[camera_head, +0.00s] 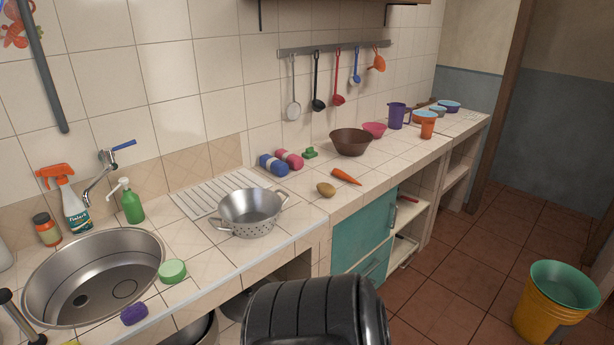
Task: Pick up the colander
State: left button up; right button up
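The colander (250,213) is a silver metal bowl with two side handles and small holes around its lower wall. It stands upright and empty on the tiled counter, between the sink and the potato, close to the ribbed drainboard. Neither of my grippers shows in the head view, and nothing is touching the colander from above.
The round sink (92,275) lies left, with a green sponge (172,271) and a green soap bottle (132,205) near it. A potato (325,189), a carrot (346,176) and a brown bowl (351,142) stand right.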

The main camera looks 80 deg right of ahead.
aim_at(248, 213)
jog(key=z, duration=1.85)
